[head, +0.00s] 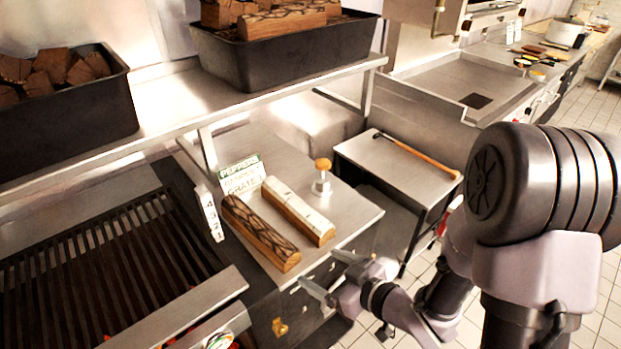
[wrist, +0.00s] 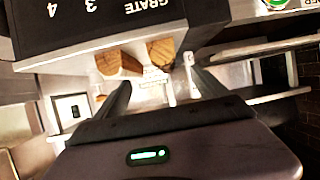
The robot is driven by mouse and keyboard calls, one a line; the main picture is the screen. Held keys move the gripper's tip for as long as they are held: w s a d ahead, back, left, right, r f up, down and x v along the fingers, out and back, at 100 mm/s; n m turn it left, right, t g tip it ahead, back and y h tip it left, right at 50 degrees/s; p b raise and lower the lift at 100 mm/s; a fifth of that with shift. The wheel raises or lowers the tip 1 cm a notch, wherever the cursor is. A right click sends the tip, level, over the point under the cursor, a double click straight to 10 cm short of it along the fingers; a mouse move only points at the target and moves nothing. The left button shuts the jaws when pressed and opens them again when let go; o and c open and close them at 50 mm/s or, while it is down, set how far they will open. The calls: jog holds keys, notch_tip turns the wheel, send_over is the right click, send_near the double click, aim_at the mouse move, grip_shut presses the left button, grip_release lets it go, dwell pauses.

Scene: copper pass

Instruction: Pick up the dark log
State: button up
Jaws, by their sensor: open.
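The dark log (head: 259,234), brown with dark cracked bark, lies on the steel counter, its near end toward the front edge. A pale-topped log (head: 298,212) lies beside it on the right, roughly parallel. My gripper (head: 327,273) is open and empty, off the counter's front edge, near the logs' close ends and apart from both. In the wrist view, two log ends (wrist: 121,62) (wrist: 161,52) show beyond the spread fingers of my gripper (wrist: 158,95); I cannot tell there which is the dark one.
A grill grate (head: 110,265) lies left of the logs. A lettered card (head: 241,176) and a knobbed steel weight (head: 322,178) stand behind them. A shelf (head: 180,105) overhead bears black bins (head: 285,55) of wood. A side table (head: 390,160) with a wooden-handled tool stands right.

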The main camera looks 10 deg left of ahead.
aim_at(278, 248)
jog(key=b+x, duration=0.3)
jog(key=x, duration=0.2)
jog(key=b+x, duration=0.4)
jog(key=x, duration=0.2)
jog(key=b+x, duration=0.4)
jog(key=x, duration=0.2)
jog(key=shift+s+a, duration=0.3)
jog(key=shift+a, duration=0.1)
grip_shut()
